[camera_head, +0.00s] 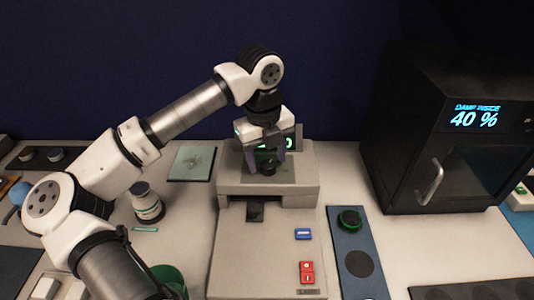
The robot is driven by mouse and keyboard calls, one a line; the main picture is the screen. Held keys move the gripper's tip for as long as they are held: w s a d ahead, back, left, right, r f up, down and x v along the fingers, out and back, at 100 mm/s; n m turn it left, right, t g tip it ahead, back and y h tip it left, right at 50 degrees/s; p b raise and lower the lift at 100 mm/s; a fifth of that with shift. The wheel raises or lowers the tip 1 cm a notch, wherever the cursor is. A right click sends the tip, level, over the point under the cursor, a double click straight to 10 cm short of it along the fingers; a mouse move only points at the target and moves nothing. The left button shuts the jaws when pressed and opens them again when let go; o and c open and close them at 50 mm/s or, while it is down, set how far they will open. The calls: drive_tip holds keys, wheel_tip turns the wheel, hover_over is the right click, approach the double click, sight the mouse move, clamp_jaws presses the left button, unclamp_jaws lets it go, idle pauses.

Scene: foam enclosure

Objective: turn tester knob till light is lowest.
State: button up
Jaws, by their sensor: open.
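A light grey bench machine (232,182), which looks like the tester, stands in the middle of the table. A small dark knob (269,168) sits on its raised rear part. My gripper (268,160) points down over the knob, with its purple-grey fingers apart on either side of it. I cannot tell whether the fingers touch the knob. I cannot make out a separate light.
A black cabinet (420,130) reading "40 %" stands at right. A blue strip (352,250) with a green-ringed dark disc lies beside the machine. A white jar (147,205) and green cup (170,278) are left.

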drive_tip(key=shift+f, duration=0.45)
drive_tip(key=c, duration=1)
drive_tip(key=shift+o, duration=0.2)
